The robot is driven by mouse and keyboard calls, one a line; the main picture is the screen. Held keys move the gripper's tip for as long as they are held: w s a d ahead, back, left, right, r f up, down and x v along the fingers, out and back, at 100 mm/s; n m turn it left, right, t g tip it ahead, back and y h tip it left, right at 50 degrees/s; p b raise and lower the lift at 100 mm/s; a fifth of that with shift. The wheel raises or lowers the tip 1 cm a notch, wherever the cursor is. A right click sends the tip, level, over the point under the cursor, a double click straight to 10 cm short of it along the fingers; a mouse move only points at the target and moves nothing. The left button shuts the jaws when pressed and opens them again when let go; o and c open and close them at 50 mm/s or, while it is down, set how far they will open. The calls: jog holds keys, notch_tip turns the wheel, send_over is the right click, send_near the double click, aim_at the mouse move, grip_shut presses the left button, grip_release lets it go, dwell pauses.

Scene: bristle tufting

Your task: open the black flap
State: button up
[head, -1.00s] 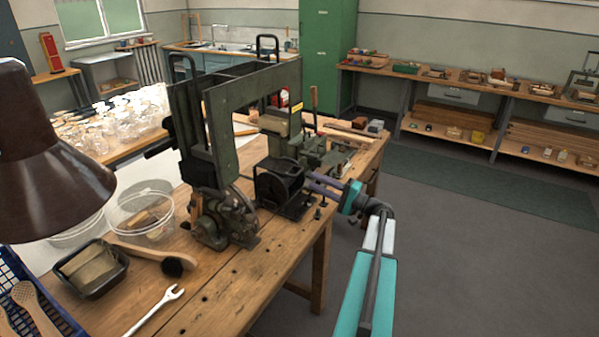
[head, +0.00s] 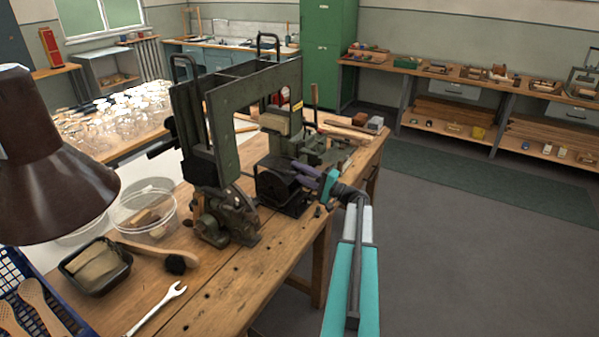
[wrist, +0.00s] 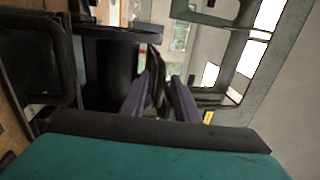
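A black box-like part (head: 279,188) sits low on the green machine, at the bench's right edge. I take the black flap to be on this part, but cannot make out its outline or hinge. In the wrist view a dark body with a flat black top (wrist: 120,34) stands just left of and beyond my fingers. My gripper (head: 303,170) is at the right side of the black part, very close to it. In the wrist view my gripper's purple fingers (wrist: 161,80) stand apart. A thin dark edge shows between them; I cannot tell whether they touch it.
The green machine frame (head: 250,95) rises above and behind my gripper. The wooden bench (head: 262,265) carries a spanner (head: 158,308), a brush (head: 176,264), a clear tub (head: 142,210) and a black tray (head: 96,268). A brown lamp shade (head: 55,190) hangs at left. Floor (head: 450,260) at right is clear.

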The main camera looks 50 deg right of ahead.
grip_shut()
jog(key=shift+r, duration=0.15)
